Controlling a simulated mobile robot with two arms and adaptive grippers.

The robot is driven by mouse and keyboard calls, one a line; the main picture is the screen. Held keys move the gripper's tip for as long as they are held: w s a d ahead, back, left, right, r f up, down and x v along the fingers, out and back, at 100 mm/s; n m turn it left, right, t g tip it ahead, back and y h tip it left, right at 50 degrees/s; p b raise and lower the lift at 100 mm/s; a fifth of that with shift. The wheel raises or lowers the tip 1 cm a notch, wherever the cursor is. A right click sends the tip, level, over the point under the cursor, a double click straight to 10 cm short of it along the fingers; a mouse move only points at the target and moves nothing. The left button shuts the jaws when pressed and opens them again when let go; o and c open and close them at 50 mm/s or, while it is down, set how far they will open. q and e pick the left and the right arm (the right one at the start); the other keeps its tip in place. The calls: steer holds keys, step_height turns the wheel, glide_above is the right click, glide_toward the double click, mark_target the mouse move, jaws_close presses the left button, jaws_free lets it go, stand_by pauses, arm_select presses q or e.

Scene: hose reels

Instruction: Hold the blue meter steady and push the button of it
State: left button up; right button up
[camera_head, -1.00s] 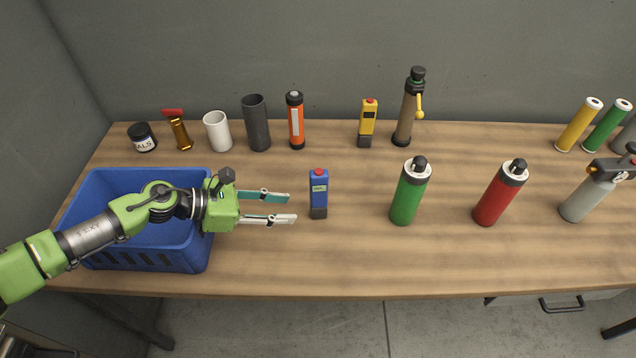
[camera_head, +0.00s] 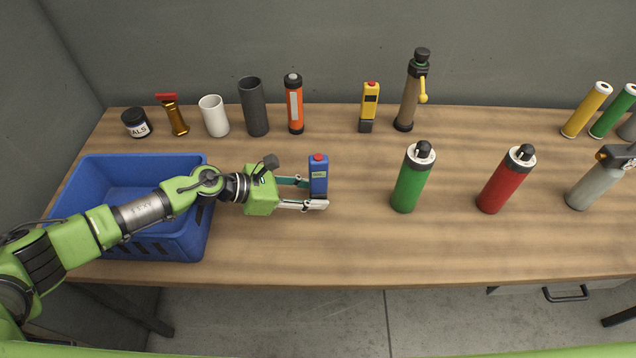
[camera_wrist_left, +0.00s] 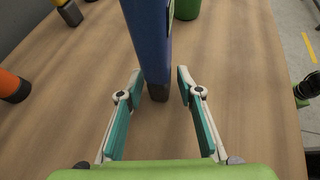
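The blue meter (camera_head: 318,178) stands upright on the table, with a red button (camera_head: 318,156) on its top and a small label on its front. My left gripper (camera_head: 318,195) is open and reaches in low from the left, with its fingertips on either side of the meter. In the left wrist view the meter's blue body (camera_wrist_left: 150,40) rises between the two open fingertips (camera_wrist_left: 161,80), with gaps visible on both sides of its dark base. Its top is out of that view.
A blue crate (camera_head: 130,160) stands left, under my left arm. Green (camera_head: 411,185) and red (camera_head: 500,185) bottles stand to the right of the meter. A yellow meter (camera_head: 369,105) and an orange flashlight (camera_head: 294,105) stand behind. The table front is clear.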

arm_select(q)
steer(key=shift+w+d+f, duration=0.15)
steer(key=shift+d, duration=0.05)
arm_select(e)
steer(key=shift+w, duration=0.1)
arm_select(q)
steer(key=c, duration=0.8)
arm_select(e)
steer(key=shift+s+f, duration=0.1)
steer(key=shift+s, duration=0.25)
arm_select(q)
steer(key=shift+o, duration=0.2)
arm_select(e)
steer(key=shift+a, duration=0.1)
jaws_close()
